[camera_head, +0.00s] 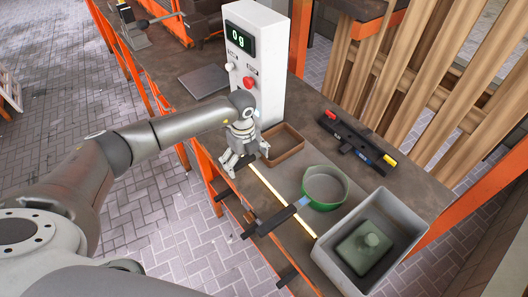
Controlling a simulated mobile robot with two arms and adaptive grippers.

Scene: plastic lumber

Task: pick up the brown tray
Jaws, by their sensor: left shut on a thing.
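The brown tray (287,140) is a small shallow rectangular tray on the workbench, just in front of the white scale unit. My left gripper (239,163) reaches in from the left and points down at the tray's left side. Its fingers are shut, and the tray's near left edge is at them, partly hidden by the gripper. The tray looks level and on or very close to the bench top; I cannot tell if it is lifted. My right gripper is not in view.
A white scale unit (262,85) reading "0 g" stands behind the tray, with a flat grey plate (204,82) to its left. A green pan (325,187), a grey bin (376,226) holding a green object (362,250), and a black tool (357,142) lie to the right.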

